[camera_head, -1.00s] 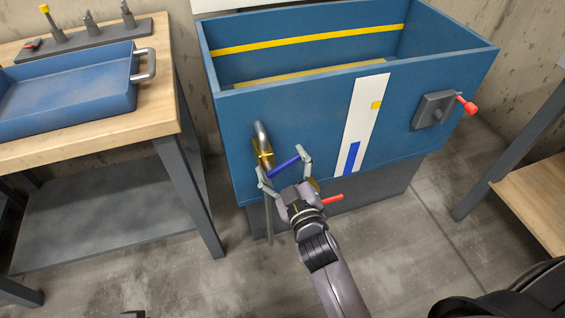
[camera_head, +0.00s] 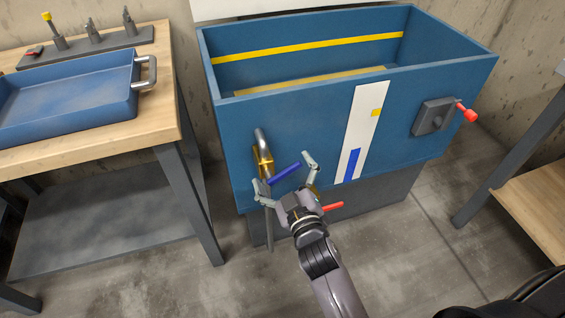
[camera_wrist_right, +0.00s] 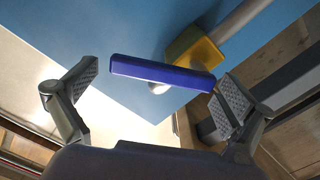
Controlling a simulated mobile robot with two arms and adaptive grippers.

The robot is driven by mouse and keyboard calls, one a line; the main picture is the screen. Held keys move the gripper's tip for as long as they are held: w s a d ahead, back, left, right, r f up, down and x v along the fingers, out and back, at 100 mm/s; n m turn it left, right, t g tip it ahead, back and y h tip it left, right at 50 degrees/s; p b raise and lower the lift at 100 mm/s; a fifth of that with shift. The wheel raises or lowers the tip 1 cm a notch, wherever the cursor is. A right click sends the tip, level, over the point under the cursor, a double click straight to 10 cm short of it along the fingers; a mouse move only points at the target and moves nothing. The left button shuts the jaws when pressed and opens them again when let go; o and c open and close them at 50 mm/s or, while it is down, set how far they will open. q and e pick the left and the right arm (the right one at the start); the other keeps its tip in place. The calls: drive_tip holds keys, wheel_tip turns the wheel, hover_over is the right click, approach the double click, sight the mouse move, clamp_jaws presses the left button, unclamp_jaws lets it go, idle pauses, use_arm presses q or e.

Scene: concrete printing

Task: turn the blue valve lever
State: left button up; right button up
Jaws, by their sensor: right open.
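The blue valve lever (camera_head: 284,173) is a short bar in front of the tank's lower left, beside a bent metal pipe with a brass fitting (camera_head: 263,160). My right gripper (camera_head: 284,170) is open, one finger near each end of the lever. In the right wrist view, the lever (camera_wrist_right: 160,73) lies crosswise between the spread fingers (camera_wrist_right: 160,92). Its right end is close to or touching the right finger pad; a gap shows at the left finger. I cannot tell whether the pads touch it. My left gripper is not in view.
The blue open tank (camera_head: 225,130) stands on a grey base. A red handle (camera_head: 333,207) sticks out just right of my right gripper. A red-knobbed crank (camera_head: 467,113) is on the tank's right. A workbench (camera_head: 150,135) with a blue tray (camera_head: 65,100) stands left.

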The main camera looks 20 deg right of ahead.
sight(283, 172)
wheel_tip(283, 172, up, 10)
drive_tip(key=shift+f, duration=0.1)
idle(0.5)
